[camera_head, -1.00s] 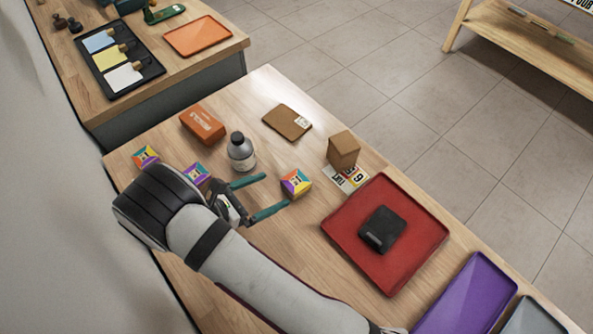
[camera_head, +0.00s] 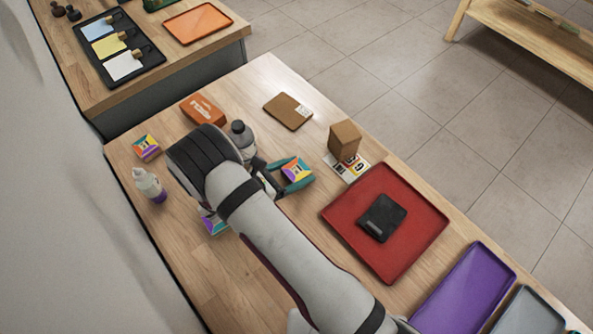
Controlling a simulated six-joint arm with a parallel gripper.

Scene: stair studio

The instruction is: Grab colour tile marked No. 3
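My gripper (camera_head: 296,172) has teal fingers, one on each side of a multicoloured tile block (camera_head: 298,169) on the wooden table. The fingers look spread around it; firm contact cannot be made out. The mark on its top is too small to read for sure. A second coloured tile block (camera_head: 147,147) sits at the table's left end. A third (camera_head: 213,224) is mostly hidden beneath my arm, and its mark is hidden.
A grey bottle (camera_head: 241,138) stands close behind my gripper. An orange box (camera_head: 203,109), a white bottle (camera_head: 149,184), a brown notebook (camera_head: 286,110) and a cardboard box (camera_head: 344,141) stand around. A red tray (camera_head: 340,216) holds a black item (camera_head: 383,216). A purple tray (camera_head: 470,290) lies at lower right.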

